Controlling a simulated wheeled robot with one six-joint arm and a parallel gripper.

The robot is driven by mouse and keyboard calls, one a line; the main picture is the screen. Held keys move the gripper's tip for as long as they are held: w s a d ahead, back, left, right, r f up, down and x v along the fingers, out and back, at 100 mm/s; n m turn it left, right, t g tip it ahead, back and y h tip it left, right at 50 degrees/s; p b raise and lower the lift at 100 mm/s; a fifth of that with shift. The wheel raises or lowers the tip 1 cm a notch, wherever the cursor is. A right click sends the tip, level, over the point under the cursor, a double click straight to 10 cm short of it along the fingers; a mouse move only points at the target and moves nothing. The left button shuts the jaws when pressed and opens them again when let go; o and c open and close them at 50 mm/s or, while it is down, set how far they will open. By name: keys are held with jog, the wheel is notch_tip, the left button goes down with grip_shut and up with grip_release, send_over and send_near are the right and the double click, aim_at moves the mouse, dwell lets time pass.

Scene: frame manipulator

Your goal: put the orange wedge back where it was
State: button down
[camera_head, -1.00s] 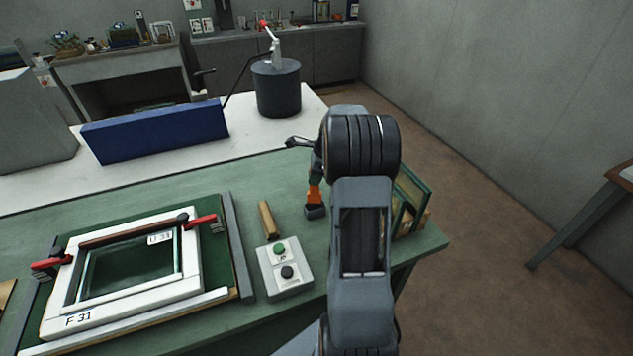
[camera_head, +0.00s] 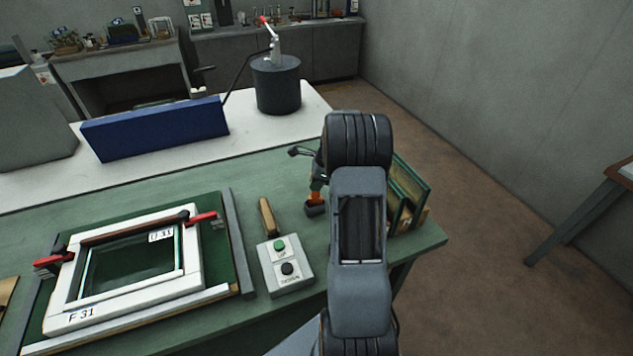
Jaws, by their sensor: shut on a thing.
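The orange wedge (camera_head: 316,196) shows as a small orange patch just left of my arm, on the green bench top. It is at a small dark block (camera_head: 315,209); I cannot tell whether it rests in it or just above. My gripper (camera_head: 317,187) points down from the wrist and is shut on the orange wedge from above. The fingers are small, dark and partly hidden behind my forearm.
A grey two-button box (camera_head: 285,265) and a wooden stick (camera_head: 267,216) lie left of the dark block. Green-edged panes (camera_head: 410,195) stand right behind my arm. A white frame (camera_head: 75,300) with red clamps (camera_head: 203,219) fills the left bench.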

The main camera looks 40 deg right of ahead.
jog(key=shift+f, duration=0.45)
jog(key=c, duration=1)
grip_release()
jog(key=b+v, duration=0.1)
jog(key=v, duration=1.2)
jog(key=s+a+r+n+h, duration=0.1)
jog(key=s+a+r+n, duration=0.2)
jog(key=a+n, duration=0.45)
jog(key=s+a+r+n+h, duration=0.1)
jog(key=s+a+r+n, duration=0.3)
jog(key=a, duration=0.6)
jog(key=shift+s+a+f+n+t+h, duration=0.15)
jog(key=shift+s+a+f+n+t, duration=0.35)
jog(key=shift+s+a+n, duration=1.5)
jog(key=shift+s+a+f+n+t+h, duration=0.1)
jog(key=shift+s+a+f+n+t, duration=0.35)
jog(key=shift+s+a+n, duration=1.55)
jog(key=shift+s+a+f+n+t+h, duration=0.15)
jog(key=shift+s+a+f+n+t, duration=0.45)
jog(key=shift+n, duration=2.35)
